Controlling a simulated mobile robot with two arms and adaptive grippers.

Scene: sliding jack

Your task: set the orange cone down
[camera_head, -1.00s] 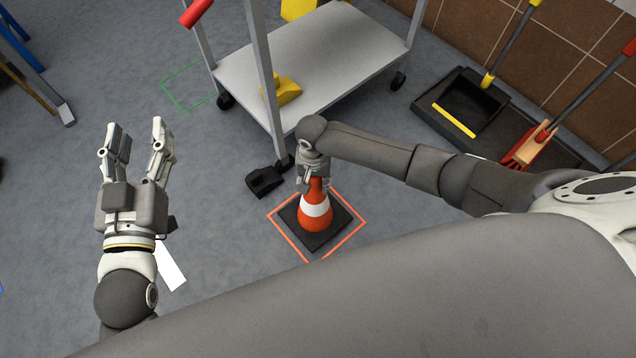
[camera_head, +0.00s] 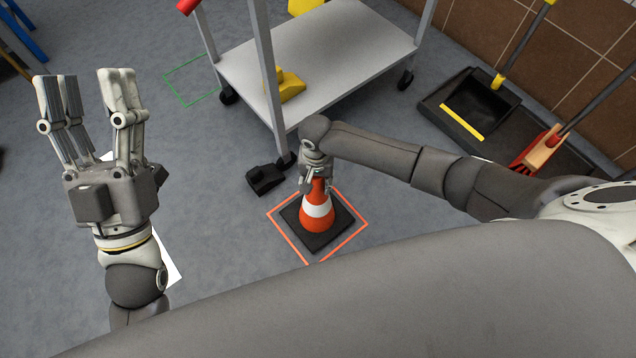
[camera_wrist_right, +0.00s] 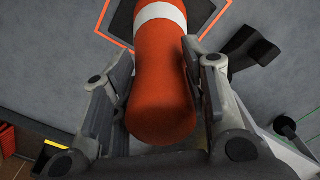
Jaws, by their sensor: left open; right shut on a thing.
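The orange cone (camera_head: 317,218) has a white band and a dark square base. It is upright inside an orange square outline (camera_head: 356,233) on the grey floor. The base looks at or very close to floor level; I cannot tell whether it touches. My right gripper (camera_head: 315,182) is shut on the cone's top. In the right wrist view the cone (camera_wrist_right: 160,75) lies between the fingers of the right gripper (camera_wrist_right: 160,85). My left gripper (camera_head: 88,85) is open and empty, raised at the left, well apart from the cone.
A grey cart (camera_head: 335,55) stands behind the cone, with a yellow object (camera_head: 288,86) on its lower shelf. A black block (camera_head: 265,179) lies by its near wheel. A green outline (camera_head: 190,80) marks the floor. A dustpan (camera_head: 478,108) and red brush (camera_head: 535,150) are at right.

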